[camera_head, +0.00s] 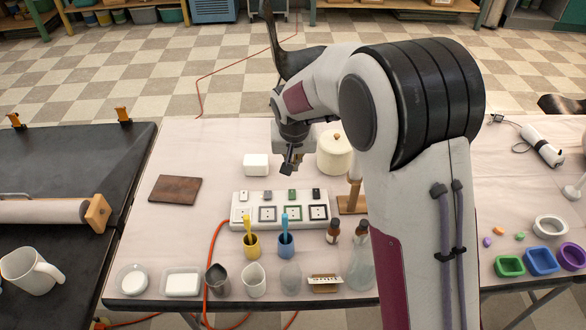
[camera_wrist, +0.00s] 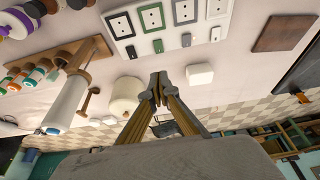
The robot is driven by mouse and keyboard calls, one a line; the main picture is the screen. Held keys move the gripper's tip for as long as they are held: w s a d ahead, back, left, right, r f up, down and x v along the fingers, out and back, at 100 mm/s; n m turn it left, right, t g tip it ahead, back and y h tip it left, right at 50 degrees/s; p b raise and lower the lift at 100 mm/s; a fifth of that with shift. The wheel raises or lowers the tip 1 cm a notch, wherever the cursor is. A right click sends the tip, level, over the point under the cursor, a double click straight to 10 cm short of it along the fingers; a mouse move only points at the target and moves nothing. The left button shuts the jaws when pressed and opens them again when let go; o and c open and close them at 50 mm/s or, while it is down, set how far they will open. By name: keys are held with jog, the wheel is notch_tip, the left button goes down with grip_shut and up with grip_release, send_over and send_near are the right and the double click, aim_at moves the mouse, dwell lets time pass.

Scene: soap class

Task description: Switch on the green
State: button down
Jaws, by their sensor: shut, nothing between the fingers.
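A white power strip (camera_head: 234,222) lies on the table, with a row of framed sockets and a row of small rocker switches behind them. The green switch (camera_head: 292,194) is third from the left, between a grey switch (camera_head: 267,196) and a black one (camera_head: 316,194). In the wrist view the strip is upside down, and the green switch (camera_wrist: 158,46) shows beyond my fingertips. I cannot tell whether it is tipped on or off. My gripper (camera_head: 287,170) is shut and empty, above and behind the green switch, apart from it. Its closed fingertips show in the wrist view (camera_wrist: 158,84).
A white block (camera_head: 256,165) and a cream lidded jar (camera_head: 334,152) stand behind the strip. In front are a yellow cup (camera_head: 251,245), a blue cup (camera_head: 286,244) and brown bottles (camera_head: 333,232). A brown board (camera_head: 175,190) lies left. An orange cable runs from the strip's left end.

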aim_at(293, 194)
jog(key=shift+s+x, duration=0.15)
jog(key=shift+x, duration=2.05)
jog(key=shift+s+x, duration=0.15)
jog(key=shift+x, duration=2.05)
jog(key=shift+s+x, duration=0.15)
jog(key=shift+x, duration=2.1)
jog(key=shift+f, duration=0.25)
jog(key=shift+w+f, duration=0.15)
jog(key=shift+f, duration=0.1)
jog(key=shift+s, duration=0.85)
jog(key=shift+r, duration=0.2)
